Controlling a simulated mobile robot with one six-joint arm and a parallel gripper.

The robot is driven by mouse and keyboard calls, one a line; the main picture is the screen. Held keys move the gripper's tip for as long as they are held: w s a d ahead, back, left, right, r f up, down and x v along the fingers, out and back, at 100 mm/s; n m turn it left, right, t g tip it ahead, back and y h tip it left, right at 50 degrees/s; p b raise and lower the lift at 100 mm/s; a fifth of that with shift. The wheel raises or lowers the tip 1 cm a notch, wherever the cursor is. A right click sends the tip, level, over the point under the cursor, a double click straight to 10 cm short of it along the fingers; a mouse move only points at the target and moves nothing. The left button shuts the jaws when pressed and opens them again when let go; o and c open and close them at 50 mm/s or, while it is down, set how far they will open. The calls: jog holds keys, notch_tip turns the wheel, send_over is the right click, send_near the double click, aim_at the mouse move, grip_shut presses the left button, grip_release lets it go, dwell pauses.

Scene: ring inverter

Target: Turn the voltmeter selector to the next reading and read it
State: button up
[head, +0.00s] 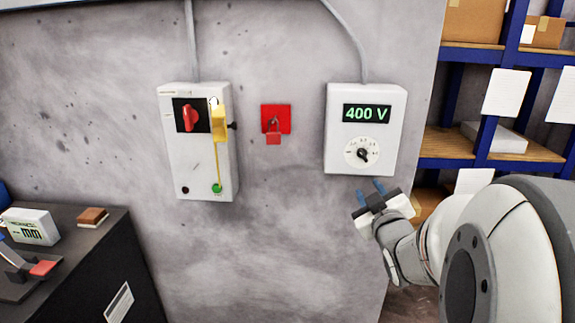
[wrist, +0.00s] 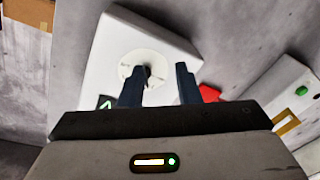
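The voltmeter (head: 342,127) is a white box on the grey wall, and its green display (head: 367,113) reads 400 V. Below the display is the round selector dial with a black knob (head: 362,154). The knob points to the lower right in the head view. My gripper (head: 372,189) is just below the voltmeter, apart from the knob in the head view. In the wrist view its two dark fingers (wrist: 159,85) are spread with a gap between them and nothing held. The selector dial (wrist: 133,66) shows beyond the fingers, with its knob partly hidden behind the left finger.
A white switch box (head: 206,150) with a red rotary handle, a yellow piece and a green button is on the wall at left. A red padlock (head: 273,137) hangs between the boxes. Blue shelving (head: 449,100) stands at right, and a dark cabinet (head: 95,270) at lower left.

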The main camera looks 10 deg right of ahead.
aim_at(364, 158)
jog(key=w+r+n+t, duration=0.1)
jog(key=w, duration=0.1)
jog(key=w+r+t+y, duration=0.1)
jog(key=w+r, duration=0.1)
jog(key=w+d+r+n+t+y+p, duration=0.1)
jog(key=w, duration=0.1)
jog(key=shift+d+r+n+t, duration=0.1)
jog(key=shift+r+n+t, duration=0.2)
jog(key=shift+r, duration=0.05)
dwell(0.3)
grip_shut()
